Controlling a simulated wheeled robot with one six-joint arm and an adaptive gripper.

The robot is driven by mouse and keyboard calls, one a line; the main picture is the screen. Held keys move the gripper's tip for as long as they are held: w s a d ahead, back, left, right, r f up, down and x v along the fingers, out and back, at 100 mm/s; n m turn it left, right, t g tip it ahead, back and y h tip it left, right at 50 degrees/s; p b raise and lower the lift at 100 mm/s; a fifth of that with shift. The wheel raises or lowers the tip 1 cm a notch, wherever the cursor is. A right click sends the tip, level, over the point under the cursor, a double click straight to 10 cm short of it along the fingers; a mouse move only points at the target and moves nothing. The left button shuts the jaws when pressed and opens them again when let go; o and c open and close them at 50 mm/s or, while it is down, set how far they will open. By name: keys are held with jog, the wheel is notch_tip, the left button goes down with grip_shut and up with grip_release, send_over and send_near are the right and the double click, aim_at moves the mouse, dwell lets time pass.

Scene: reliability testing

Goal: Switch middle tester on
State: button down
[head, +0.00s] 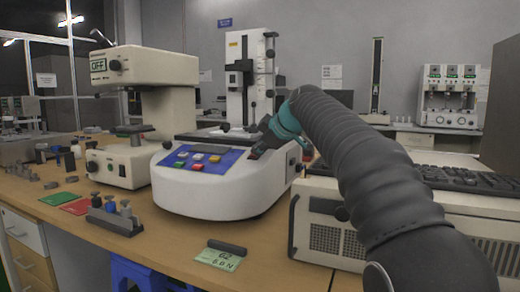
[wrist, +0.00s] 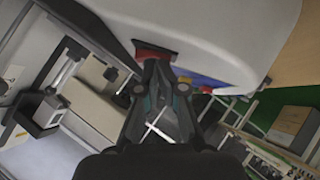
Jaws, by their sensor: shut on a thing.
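The middle tester (head: 215,196) is a rounded white machine with a blue panel (head: 204,159) of coloured buttons. My gripper (head: 257,152) reaches down from the right to the right end of its front. In the wrist view my gripper (wrist: 158,66) has its fingertips close together at a red switch (wrist: 153,51) in a dark recess of the white housing. The fingertips cover part of the switch, so its position cannot be told. The blue panel also shows just beyond the fingers in the wrist view (wrist: 210,80).
A beige tester (head: 140,66) with a green display reading OFF stands at left. A white box-like unit (head: 318,226) with a keyboard (head: 460,180) stands at right, under my arm. Small metal parts (head: 115,217) and a green card (head: 218,258) lie along the front of the bench.

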jog(key=s+r, duration=0.1)
jog(key=s+r+p, duration=0.1)
jog(key=s+r, duration=0.1)
jog(key=shift+a+r, duration=0.2)
jog(key=shift+r, duration=0.05)
jog(key=v, duration=0.9)
jog(key=shift+s+f, duration=0.15)
jog(key=shift+f, duration=0.05)
jog(key=shift+w+r+t, duration=0.4)
jog(key=shift+w+r, duration=0.05)
jog(key=shift+r, duration=0.05)
jog(key=x, duration=0.9)
jog(key=shift+w+a+f, duration=0.15)
jog(key=shift+w+f, duration=0.1)
jog(key=shift+f, duration=0.05)
jog(key=shift+w+d+f, duration=0.25)
jog(key=shift+w+f, duration=0.5)
jog(key=shift+f, duration=0.15)
jog(key=shift+w+d+f, duration=0.2)
jog(key=shift+w+f, duration=0.4)
